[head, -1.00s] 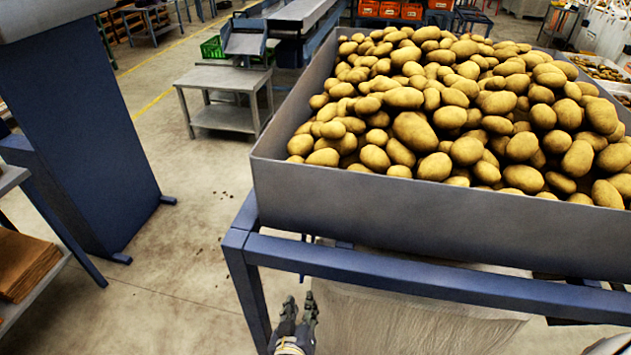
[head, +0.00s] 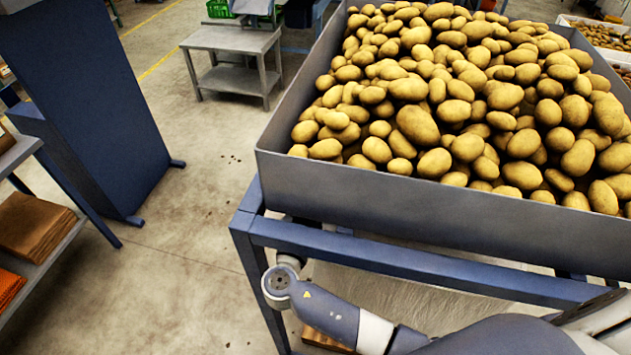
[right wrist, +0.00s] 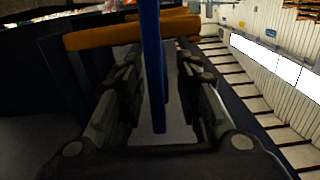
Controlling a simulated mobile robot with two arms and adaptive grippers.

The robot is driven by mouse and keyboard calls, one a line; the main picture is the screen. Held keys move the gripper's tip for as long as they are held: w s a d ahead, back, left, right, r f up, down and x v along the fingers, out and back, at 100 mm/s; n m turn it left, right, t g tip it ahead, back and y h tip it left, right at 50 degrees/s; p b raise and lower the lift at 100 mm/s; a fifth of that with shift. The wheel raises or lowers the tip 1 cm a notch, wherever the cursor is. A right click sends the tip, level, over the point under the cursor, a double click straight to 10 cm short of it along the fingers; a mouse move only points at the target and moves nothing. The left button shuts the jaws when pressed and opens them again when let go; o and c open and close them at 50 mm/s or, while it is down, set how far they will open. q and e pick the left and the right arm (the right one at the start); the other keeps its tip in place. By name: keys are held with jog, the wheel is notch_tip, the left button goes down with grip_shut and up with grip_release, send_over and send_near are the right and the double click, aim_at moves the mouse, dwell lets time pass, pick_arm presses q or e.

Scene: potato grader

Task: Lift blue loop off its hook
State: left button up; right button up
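In the right wrist view, a narrow blue upright strip (right wrist: 153,60), which looks like part of the blue loop, runs down between the two dark fingers of my right gripper (right wrist: 160,80). The fingers are apart, with a gap on both sides of the strip. An orange-brown rod (right wrist: 95,38) crosses behind the strip near the fingertips. I cannot tell whether it is the hook. In the head view, an arm comes in from the lower right and bends at the bin stand's corner; its gripper is hidden. My left gripper is not in view.
A grey bin (head: 420,207) full of potatoes (head: 470,110) stands on a blue frame (head: 400,266) close in front. A grey side table (head: 232,42) stands behind on the left. A shelf with brown sacks (head: 35,228) is at far left. Floor between is clear.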

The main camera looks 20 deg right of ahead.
jog(key=shift+x, duration=0.8)
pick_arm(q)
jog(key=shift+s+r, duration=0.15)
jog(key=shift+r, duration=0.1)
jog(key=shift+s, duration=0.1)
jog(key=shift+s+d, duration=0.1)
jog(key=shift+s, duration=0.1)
pick_arm(e)
grip_shut()
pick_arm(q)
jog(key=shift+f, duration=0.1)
